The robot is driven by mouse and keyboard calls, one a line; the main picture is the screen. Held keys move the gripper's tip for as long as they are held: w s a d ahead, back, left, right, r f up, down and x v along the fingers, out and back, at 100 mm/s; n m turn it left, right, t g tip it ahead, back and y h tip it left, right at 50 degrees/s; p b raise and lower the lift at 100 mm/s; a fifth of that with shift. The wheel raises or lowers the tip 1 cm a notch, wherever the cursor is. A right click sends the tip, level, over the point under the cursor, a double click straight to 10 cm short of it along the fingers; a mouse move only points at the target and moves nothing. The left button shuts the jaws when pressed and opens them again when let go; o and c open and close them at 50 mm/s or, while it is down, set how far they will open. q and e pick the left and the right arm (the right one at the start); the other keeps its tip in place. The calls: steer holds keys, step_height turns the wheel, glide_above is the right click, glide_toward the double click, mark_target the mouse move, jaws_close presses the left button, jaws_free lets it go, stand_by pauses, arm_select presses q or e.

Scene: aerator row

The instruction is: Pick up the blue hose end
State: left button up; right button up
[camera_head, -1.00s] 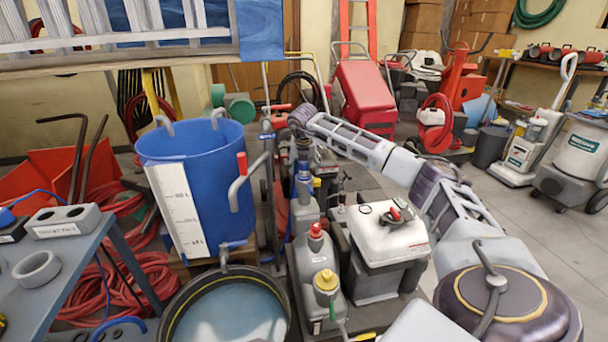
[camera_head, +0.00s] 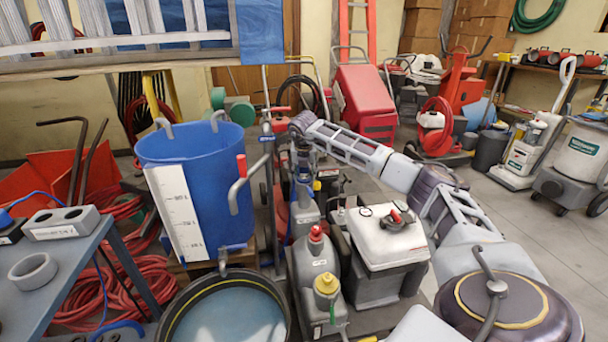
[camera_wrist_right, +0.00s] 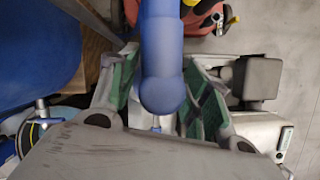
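A blue tube with a rounded end (camera_wrist_right: 162,85), which looks like the blue hose end, comes down from the top of the right wrist view. My right gripper (camera_wrist_right: 160,92) has its two green-padded fingers spread, one on each side of this tube. The pads look close to its sides, but I see no clear grip on it. In the head view my right gripper (camera_head: 303,165) points down beside the blue tank, and a small blue part shows near it, partly hidden. My left gripper is not in view.
The blue tank (camera_head: 195,190) with a white scale stands left of the gripper, above a round water tub (camera_head: 225,312). Grey jugs (camera_head: 318,270) and a white-topped machine (camera_head: 388,238) stand close below and right. A blue-grey table (camera_head: 85,258) is at the left. Open floor lies right.

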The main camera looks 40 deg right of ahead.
steer(key=c, duration=0.5)
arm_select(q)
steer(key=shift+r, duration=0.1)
arm_select(e)
steer(key=shift+r, duration=0.15)
steer(key=shift+r, duration=0.4)
step_height(320, 180, up, 7)
steer(key=p, duration=0.3)
steer(key=shift+r, duration=0.15)
steer(key=shift+r+p, duration=0.5)
steer(key=shift+r, duration=0.35)
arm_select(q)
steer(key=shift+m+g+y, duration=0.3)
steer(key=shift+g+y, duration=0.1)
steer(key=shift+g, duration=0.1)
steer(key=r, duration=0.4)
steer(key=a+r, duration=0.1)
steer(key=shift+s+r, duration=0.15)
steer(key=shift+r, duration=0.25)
